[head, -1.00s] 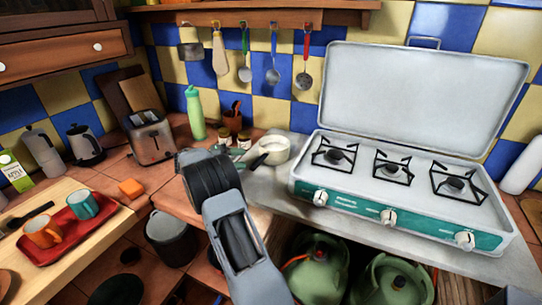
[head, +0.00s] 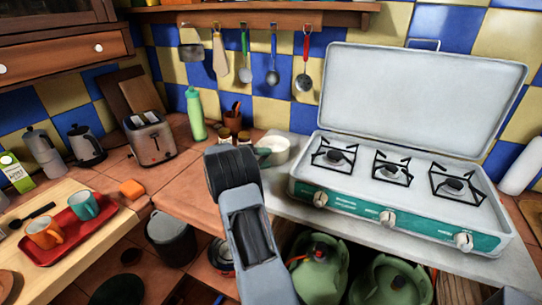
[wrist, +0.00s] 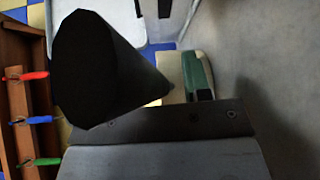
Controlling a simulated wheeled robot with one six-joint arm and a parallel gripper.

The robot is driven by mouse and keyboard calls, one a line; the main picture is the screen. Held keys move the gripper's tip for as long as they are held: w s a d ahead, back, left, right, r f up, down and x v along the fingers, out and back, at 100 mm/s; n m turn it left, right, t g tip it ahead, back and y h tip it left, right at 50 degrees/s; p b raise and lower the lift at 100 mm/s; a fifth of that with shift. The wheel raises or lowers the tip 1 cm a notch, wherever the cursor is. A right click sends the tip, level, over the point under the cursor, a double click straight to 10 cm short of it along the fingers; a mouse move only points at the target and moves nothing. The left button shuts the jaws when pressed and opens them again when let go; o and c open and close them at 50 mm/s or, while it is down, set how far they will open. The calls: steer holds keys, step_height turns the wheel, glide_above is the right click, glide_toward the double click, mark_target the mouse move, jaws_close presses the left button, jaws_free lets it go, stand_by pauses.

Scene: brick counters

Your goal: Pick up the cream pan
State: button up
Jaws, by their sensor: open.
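The cream pan (head: 278,150) stands on the grey counter, left of the camp stove. My arm hides its dark handle in the head view. I cannot tell whether the gripper touches the pan.
The camp stove (head: 400,195) with its raised lid stands right of the pan. Small jars (head: 243,138) and a utensil pot (head: 232,122) stand behind it to the left. A toaster (head: 150,138) and green bottle (head: 195,113) are farther left. Utensils hang on the wall above.

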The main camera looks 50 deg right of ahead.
steer(key=shift+c, duration=0.3)
jaws_close()
steer(key=shift+r, duration=0.15)
stand_by(0.3)
